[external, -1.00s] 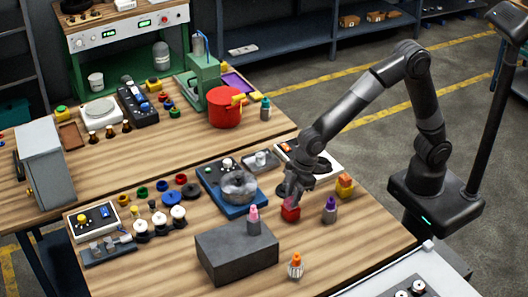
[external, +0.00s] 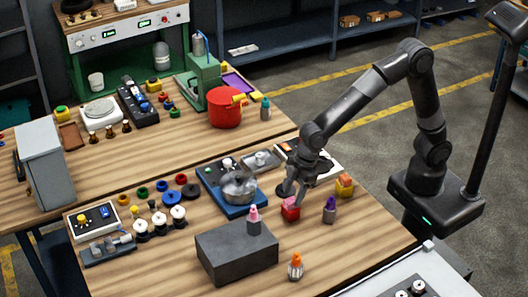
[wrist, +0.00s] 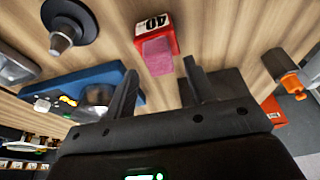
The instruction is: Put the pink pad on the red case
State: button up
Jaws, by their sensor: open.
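The red case (external: 290,214) stands on the front table, near its right side. In the wrist view the red case (wrist: 152,24) shows a white label reading "40". The pink pad (external: 291,202) appears to lie on top of the case, and the pink pad also shows in the wrist view (wrist: 157,55), against the case. My gripper (external: 292,193) is just above the pad in the external view. In the wrist view its fingers (wrist: 160,75) are spread on either side of an empty gap, with the pad beyond them. Whether a finger still touches the pad is unclear.
A purple-topped bottle (external: 330,210) and a yellow-orange block (external: 344,186) stand to the right. A dark grey block (external: 237,254) with a pink-topped bottle (external: 254,222) is to the left. A blue fixture (external: 232,198) stands behind.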

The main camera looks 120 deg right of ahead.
jog(key=v, duration=1)
jog(key=s+a+r+t, duration=0.1)
jog(key=s+a+r, duration=0.15)
jog(key=s, duration=0.45)
jog(key=s+a+r, duration=0.2)
jog(key=s+r, duration=0.1)
jog(key=s, duration=0.4)
jog(key=s+a+f+t, duration=0.1)
jog(key=s+a, duration=0.2)
jog(key=s, duration=1.2)
jog(key=shift+f, duration=0.35)
jog(key=shift+s, duration=0.1)
